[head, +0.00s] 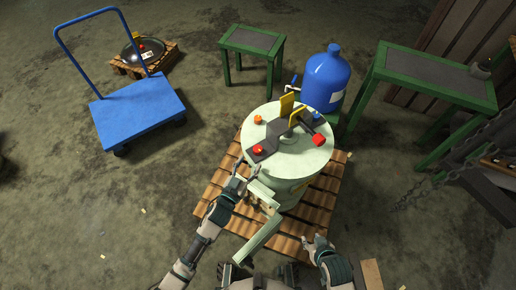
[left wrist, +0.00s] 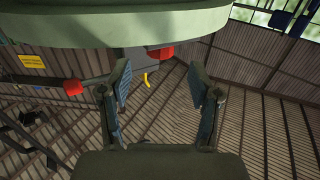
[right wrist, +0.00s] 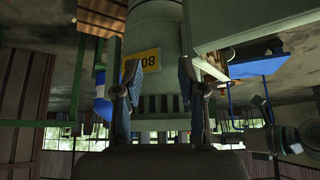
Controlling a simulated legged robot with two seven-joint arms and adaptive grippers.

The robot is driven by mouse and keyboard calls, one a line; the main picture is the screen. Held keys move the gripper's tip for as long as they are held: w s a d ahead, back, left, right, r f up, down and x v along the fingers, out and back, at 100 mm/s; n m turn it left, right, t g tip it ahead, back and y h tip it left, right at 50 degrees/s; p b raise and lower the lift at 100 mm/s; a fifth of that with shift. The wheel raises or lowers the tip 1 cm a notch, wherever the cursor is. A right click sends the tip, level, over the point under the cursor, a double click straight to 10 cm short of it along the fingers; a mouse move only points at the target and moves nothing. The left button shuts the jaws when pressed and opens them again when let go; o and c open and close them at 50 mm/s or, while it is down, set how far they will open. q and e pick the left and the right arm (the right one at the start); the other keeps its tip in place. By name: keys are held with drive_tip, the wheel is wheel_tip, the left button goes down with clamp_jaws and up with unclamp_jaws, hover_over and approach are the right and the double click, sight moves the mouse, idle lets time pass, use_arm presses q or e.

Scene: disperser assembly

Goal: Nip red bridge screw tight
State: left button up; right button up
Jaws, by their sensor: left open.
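The pale green vessel (head: 283,180) stands on a wooden pallet. A dark bridge bar (head: 268,146) lies across its round lid (head: 310,158). A red screw head (head: 258,149) sits on the near left end of the bar. A second red part (head: 319,140) is at the right side of the lid. Two red parts also show in the left wrist view, one at left (left wrist: 73,87) and one near the middle (left wrist: 160,52); I cannot tell which is which. My left gripper (head: 246,168) is open and empty beside the lid's near left rim. My right gripper (head: 316,243) is open and empty, low in front of the vessel.
A yellow upright plate (head: 287,105) and orange knob (head: 258,118) are on the lid. A blue drum (head: 325,78) stands close behind. A blue trolley (head: 138,108) is at left, green tables (head: 437,87) at right. Pale green beams (head: 258,240) project toward me. Hanging chains (head: 440,178) are at right.

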sight(255, 153)
use_arm(q)
drive_tip(key=b+x, duration=0.1)
drive_tip(key=x, duration=0.5)
drive_tip(key=shift+w+d, duration=0.1)
drive_tip(key=shift+w, duration=0.15)
drive_tip(key=shift+w+d, duration=0.3)
drive_tip(key=shift+w, duration=0.2)
use_arm(e)
drive_tip(key=shift+w+a+r+t+y, duration=0.15)
drive_tip(key=shift+w+a+r+t, duration=0.2)
drive_tip(key=shift+w+t, duration=0.35)
drive_tip(key=shift+w+a+r+t+y, duration=0.1)
drive_tip(key=shift+w+a+r+t, duration=0.2)
drive_tip(key=shift+w, duration=0.55)
drive_tip(key=shift+w+a+r+t+y, duration=0.15)
drive_tip(key=shift+w+a+r+t, duration=0.2)
drive_tip(key=shift+w+t, duration=0.35)
drive_tip(key=shift+w+d, duration=0.1)
use_arm(q)
drive_tip(key=c, duration=1.2)
